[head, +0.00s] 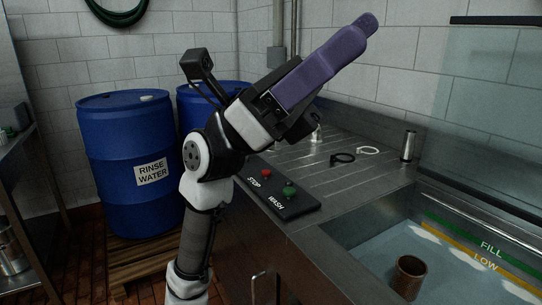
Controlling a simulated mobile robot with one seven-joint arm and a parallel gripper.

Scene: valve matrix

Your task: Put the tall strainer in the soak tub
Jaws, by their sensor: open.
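My gripper (362,25) has purple fingers and is raised above the counter, pointing up and right, with nothing seen between them. The fingers overlap in this view, and the gripper is well apart from the objects below. A slim upright grey metal cylinder (408,146) stands at the back right of the drainboard; it looks like the tall strainer, but its mesh is too small to make out. The soak tub (447,199) is the basin at lower right, with FILL and LOW bands and pale liquid. A brown cylinder (409,278) stands inside it.
The grooved drainboard (300,175) holds a black ring (342,158), a white ring (368,150) and a small metal piece (316,134). A STOP and WASH button panel (277,194) sits at its front edge. Blue drums (125,165) stand at left.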

